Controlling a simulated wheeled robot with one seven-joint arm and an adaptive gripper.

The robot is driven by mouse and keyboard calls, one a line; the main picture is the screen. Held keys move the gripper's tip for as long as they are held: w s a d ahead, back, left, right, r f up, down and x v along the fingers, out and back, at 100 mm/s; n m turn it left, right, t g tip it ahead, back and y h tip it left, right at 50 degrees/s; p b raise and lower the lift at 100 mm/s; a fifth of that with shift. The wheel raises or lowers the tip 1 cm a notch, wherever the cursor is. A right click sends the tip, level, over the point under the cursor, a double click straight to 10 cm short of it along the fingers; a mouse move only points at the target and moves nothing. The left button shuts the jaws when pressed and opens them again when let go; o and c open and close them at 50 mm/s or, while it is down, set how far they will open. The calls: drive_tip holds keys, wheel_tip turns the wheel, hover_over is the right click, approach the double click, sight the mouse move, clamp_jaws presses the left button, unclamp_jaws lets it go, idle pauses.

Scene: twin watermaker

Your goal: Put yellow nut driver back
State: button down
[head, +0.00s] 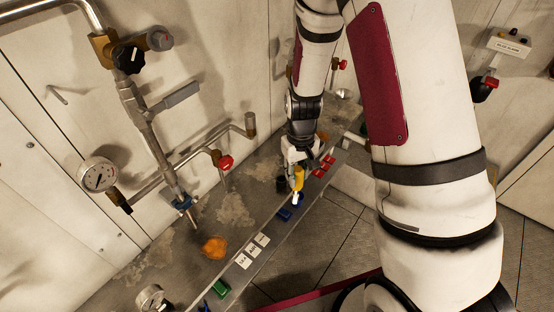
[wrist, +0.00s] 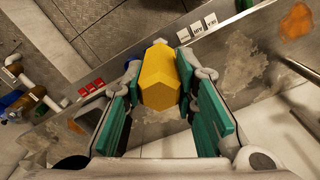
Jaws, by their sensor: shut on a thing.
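The yellow nut driver (head: 299,178) is in my gripper (head: 298,166), above the narrow grey ledge. In the wrist view its faceted yellow handle (wrist: 160,76) sits between the teal finger pads of my gripper (wrist: 160,85), which is shut on it. Its lower end is hidden in the wrist view. In the head view the handle hangs roughly upright, with a pale part below it near a blue block (head: 285,214) on the ledge's edge. I cannot tell whether its tip touches anything.
Red blocks (head: 319,173) sit behind the gripper on the ledge (head: 229,214). White label cards (head: 252,252) and a green block (head: 221,289) lie nearer. Pipes with a pressure gauge (head: 98,174) and a red-handled valve (head: 225,162) stand along the wall at left.

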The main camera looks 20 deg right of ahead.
drive_tip(key=w+f+b, duration=0.2)
drive_tip(key=w+b, duration=0.1)
drive_tip(key=w, duration=0.2)
drive_tip(key=w+a+f+b, duration=0.1)
drive_tip(key=w+f+b, duration=0.1)
drive_tip(key=w+b, duration=0.2)
drive_tip(key=shift+w+f, duration=0.3)
drive_tip(key=shift+w, duration=0.6)
drive_tip(key=c, duration=1.3)
unclamp_jaws()
